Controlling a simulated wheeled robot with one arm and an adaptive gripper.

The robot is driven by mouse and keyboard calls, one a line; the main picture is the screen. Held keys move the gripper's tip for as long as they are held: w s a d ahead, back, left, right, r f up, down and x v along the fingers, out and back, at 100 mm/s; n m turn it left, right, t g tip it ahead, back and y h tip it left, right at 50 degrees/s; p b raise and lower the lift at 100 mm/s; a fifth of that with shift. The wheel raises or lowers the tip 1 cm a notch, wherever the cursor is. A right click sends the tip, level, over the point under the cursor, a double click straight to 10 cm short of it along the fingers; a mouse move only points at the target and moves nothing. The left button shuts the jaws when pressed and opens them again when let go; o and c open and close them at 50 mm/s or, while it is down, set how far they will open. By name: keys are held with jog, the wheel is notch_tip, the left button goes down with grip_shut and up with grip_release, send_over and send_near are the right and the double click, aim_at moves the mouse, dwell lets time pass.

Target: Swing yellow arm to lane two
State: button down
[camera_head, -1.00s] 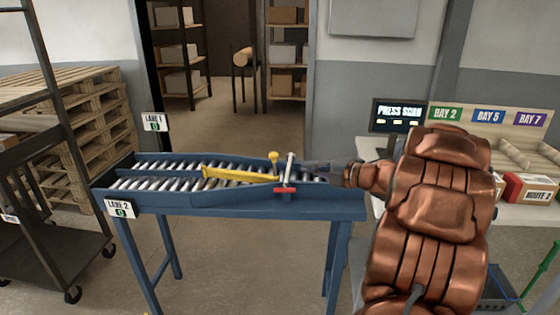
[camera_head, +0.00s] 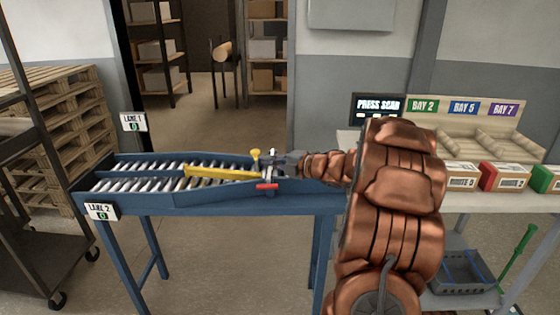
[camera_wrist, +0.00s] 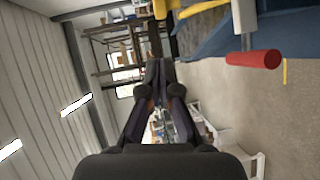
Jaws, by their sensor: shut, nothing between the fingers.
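The yellow arm (camera_head: 222,173) lies over the rollers of the blue conveyor (camera_head: 190,200), its free end pointing left near the divider between the two lanes. A yellow knob (camera_head: 255,154) stands up near its right end. The lane 1 sign (camera_head: 133,122) is at the far left corner and the lane 2 sign (camera_head: 102,211) at the near left corner. My gripper (camera_head: 277,160) is shut and empty by the post at the arm's right end; I cannot tell whether it touches. In the wrist view my shut fingers (camera_wrist: 158,75) show below a yellow part (camera_wrist: 200,8).
A red-ended handle (camera_head: 267,186) juts from the conveyor's near side; it also shows in the wrist view (camera_wrist: 252,60). At right is a table (camera_head: 480,203) with boxes. A dark cart (camera_head: 35,240) stands at left. Floor in front of the conveyor is clear.

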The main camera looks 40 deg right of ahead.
jog(key=shift+w+d+f+p, duration=0.15)
jog(key=shift+w+f+p, duration=0.05)
jog(key=shift+w, duration=0.75)
jog(key=shift+w+d+f+p, duration=0.15)
jog(key=shift+w+d+p, duration=0.1)
jog(key=shift+w, duration=0.7)
jog(key=shift+w+d+f+p, duration=0.1)
jog(key=shift+w+f+p, duration=0.1)
jog(key=shift+w, duration=0.75)
